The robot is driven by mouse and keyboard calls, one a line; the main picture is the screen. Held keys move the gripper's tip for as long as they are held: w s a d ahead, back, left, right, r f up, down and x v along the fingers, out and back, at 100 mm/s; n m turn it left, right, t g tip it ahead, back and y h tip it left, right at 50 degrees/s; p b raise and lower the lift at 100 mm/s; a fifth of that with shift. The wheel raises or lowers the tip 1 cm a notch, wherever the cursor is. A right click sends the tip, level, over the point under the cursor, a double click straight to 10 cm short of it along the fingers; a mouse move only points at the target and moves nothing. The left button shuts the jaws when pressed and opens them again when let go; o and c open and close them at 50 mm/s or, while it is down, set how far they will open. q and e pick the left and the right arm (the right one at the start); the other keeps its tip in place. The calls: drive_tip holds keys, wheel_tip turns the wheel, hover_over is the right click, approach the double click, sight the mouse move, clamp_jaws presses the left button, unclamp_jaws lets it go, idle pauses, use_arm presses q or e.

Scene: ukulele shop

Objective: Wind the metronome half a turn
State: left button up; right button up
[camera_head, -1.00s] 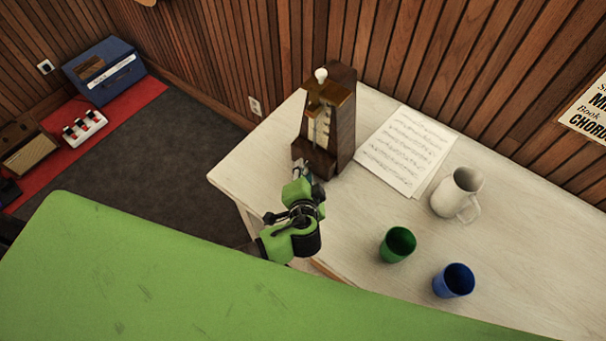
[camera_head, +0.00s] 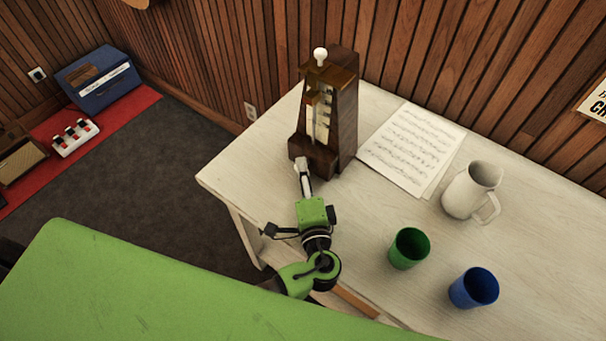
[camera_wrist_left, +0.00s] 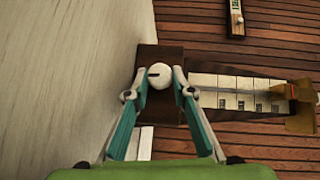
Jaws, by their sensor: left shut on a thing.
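The dark wooden metronome (camera_head: 340,128) stands upright near the back left of the table, with a pale scale and a white ball on top. My left gripper (camera_head: 303,163) reaches its lower front from the near side. In the left wrist view the two fingers of this gripper (camera_wrist_left: 160,80) are closed on a round white winding knob (camera_wrist_left: 160,72), which has a short dark slot. The knob sits on the metronome's dark base block (camera_wrist_left: 159,52). In the head view the gripper covers the knob. My right gripper is not in view.
Sheet music (camera_head: 412,148) lies right of the metronome on the pale table (camera_head: 260,165). A white jug (camera_head: 468,193), a green cup (camera_head: 409,247) and a blue cup (camera_head: 474,288) stand further right. The wooden wall is close behind. The table's left corner is clear.

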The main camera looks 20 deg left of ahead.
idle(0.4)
use_arm(q)
drive_tip(key=o, duration=1.1)
drive_tip(key=shift+o, duration=0.2)
drive_tip(key=v, duration=1.2)
drive_tip(key=shift+f, duration=0.1)
drive_tip(key=shift+c, duration=0.2)
